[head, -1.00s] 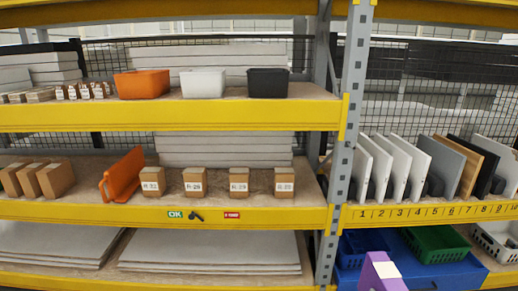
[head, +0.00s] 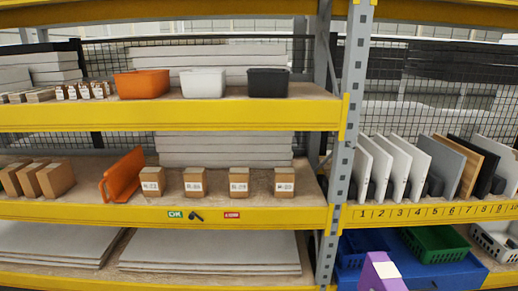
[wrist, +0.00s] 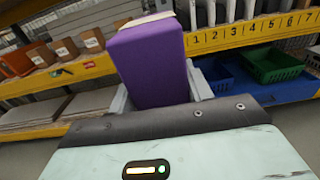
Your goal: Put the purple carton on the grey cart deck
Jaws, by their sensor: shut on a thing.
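The purple carton (wrist: 152,65) stands up between the fingers of my gripper (wrist: 160,90) in the wrist view. The grey fingers are shut on it, one on each side, and it is clear of the shelves behind. A pale patch or label shows along its top edge. In the head view only a corner of the purple carton (head: 378,273) shows at the bottom right, with a whitish patch on it. My gripper is not visible in the head view. The grey cart deck is not seen in either view.
A yellow-beamed shelf rack (head: 170,115) fills the head view. It holds an orange bin (head: 142,84), a white bin (head: 203,83), a black bin (head: 268,83) and small brown boxes (head: 239,182). Upright panels (head: 405,165) stand at right, above a green basket (head: 434,243).

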